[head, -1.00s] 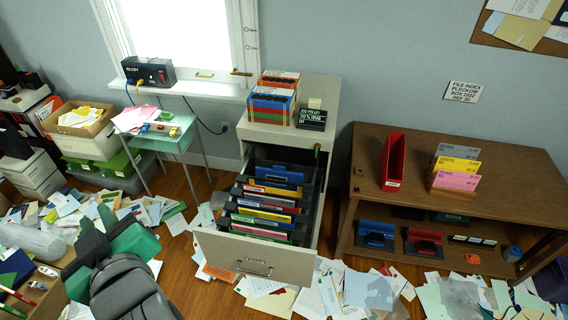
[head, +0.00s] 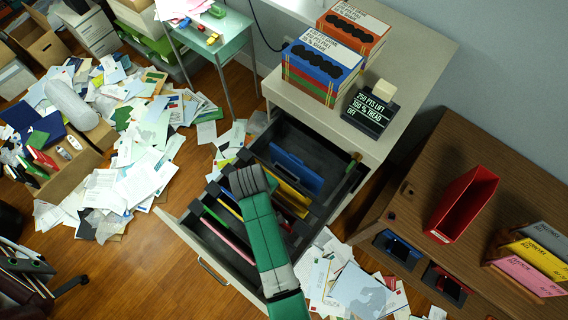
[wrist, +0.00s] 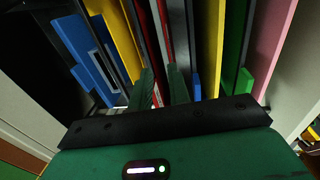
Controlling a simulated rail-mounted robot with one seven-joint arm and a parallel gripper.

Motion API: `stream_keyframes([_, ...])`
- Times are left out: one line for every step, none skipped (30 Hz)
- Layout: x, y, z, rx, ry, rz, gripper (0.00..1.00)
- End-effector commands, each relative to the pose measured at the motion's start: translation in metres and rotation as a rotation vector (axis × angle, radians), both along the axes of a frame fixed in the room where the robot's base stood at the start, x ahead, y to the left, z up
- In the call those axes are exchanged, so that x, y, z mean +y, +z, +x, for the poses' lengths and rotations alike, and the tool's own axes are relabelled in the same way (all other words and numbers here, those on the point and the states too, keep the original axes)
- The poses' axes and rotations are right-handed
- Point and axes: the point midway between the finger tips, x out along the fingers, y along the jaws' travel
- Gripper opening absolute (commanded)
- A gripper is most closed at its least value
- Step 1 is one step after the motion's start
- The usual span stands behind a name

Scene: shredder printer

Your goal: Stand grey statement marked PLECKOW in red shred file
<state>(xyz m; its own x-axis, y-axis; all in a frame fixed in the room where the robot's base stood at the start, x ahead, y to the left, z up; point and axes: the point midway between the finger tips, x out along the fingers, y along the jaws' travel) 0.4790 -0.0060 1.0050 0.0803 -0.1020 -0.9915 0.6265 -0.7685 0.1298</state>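A grey statement (head: 546,237) stands at the back of a rack on the brown bench at the right, in the head view. Its print is too small to read surely. The red file (head: 462,204) stands upright with its top open on the same bench, left of the rack, and looks empty. My gripper hangs over the open drawer, well left of both; my arm hides its fingertips in the head view. In the wrist view my gripper (wrist: 162,88) points down among the drawer's files, its green fingers slightly apart, with nothing clearly held.
The pulled-out drawer (head: 190,243) holds several coloured files. Yellow (head: 535,255) and pink (head: 530,276) sheets share the rack. Loose papers (head: 130,180) cover the floor.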

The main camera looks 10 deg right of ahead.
Motion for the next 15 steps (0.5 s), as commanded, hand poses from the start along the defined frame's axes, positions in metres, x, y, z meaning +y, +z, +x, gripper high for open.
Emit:
stream_keyframes([0.0, -0.001, -0.001, 0.004, 0.002, 0.0, 0.18])
stream_keyframes([0.0, -0.001, -0.001, 0.004, 0.002, 0.0, 0.18])
stream_keyframes([0.0, -0.002, -0.001, 0.003, 0.001, 0.0, 0.18])
stream_keyframes([0.0, -0.004, 0.0, 0.004, 0.001, 0.0, 0.18])
stream_keyframes([-0.001, -0.007, 0.0, 0.004, 0.001, 0.0, 0.18])
stream_keyframes([-0.001, -0.012, 0.001, 0.003, 0.0, 0.0, 0.18])
stream_keyframes([-0.002, -0.017, 0.001, 0.004, 0.0, 0.0, 0.18])
stream_keyframes([-0.003, -0.023, 0.002, 0.004, 0.0, 0.0, 0.18])
stream_keyframes([-0.004, -0.03, 0.002, 0.004, 0.0, 0.0, 0.18])
stream_keyframes([-0.004, -0.036, 0.003, 0.002, 0.0, 0.0, 0.18])
stream_keyframes([-0.004, -0.042, 0.003, 0.003, 0.0, 0.0, 0.18])
stream_keyframes([-0.005, -0.049, 0.004, 0.001, 0.0, 0.0, 0.18])
stream_keyframes([-0.006, -0.054, 0.004, 0.003, 0.0, 0.0, 0.18])
stream_keyframes([-0.006, -0.058, 0.005, 0.001, 0.0, -0.001, 0.18])
stream_keyframes([-0.007, -0.064, 0.005, 0.001, 0.0, 0.0, 0.18])
